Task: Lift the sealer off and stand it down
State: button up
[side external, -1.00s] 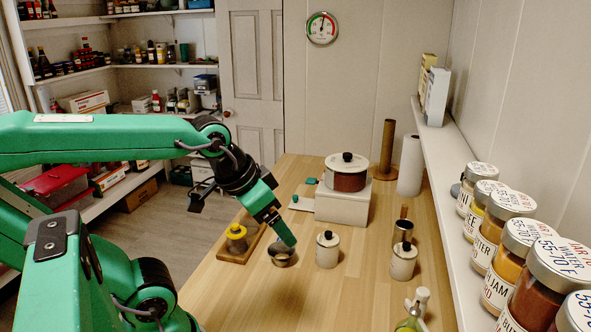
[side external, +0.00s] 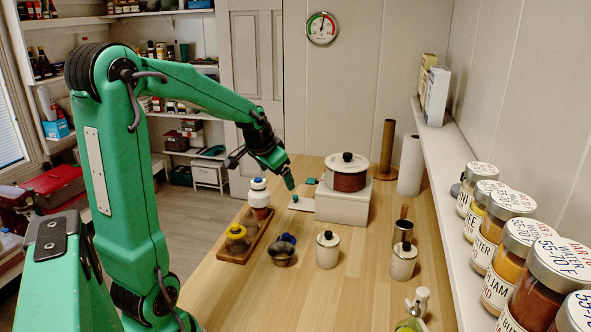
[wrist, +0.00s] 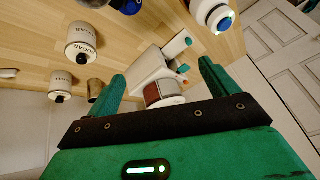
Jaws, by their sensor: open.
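The sealer (side external: 259,186), a white cap-like device with a blue band, sits upright on a jar with reddish contents (side external: 260,211) at the far end of a wooden tray (side external: 233,254). In the wrist view the sealer (wrist: 216,16) shows at the top right, with a blue ring and a green light. My gripper (side external: 291,183) is raised over the counter, to the right of the sealer and apart from it. In the wrist view my gripper (wrist: 162,72) has its fingers spread, with nothing held between them.
White canisters (side external: 328,252) stand to the right. A lidded pot (side external: 346,180) sits on a white box (side external: 342,204).

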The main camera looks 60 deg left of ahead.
jog(key=y, duration=0.1)
send_over(259, 183)
jog(key=s+d, duration=0.2)
jog(key=d, duration=0.1)
jog(key=shift+n+g, duration=0.3)
jog(key=shift+n, duration=0.1)
jog(key=f, duration=0.5)
jog(key=shift+s+a, duration=0.15)
jog(key=shift+a, duration=0.1)
jog(key=shift+f, duration=0.1)
jog(key=shift+x, duration=1.25)
jog(key=shift+x, duration=2.6)
jog(key=shift+a, duration=0.1)
jog(key=c, duration=1.3)
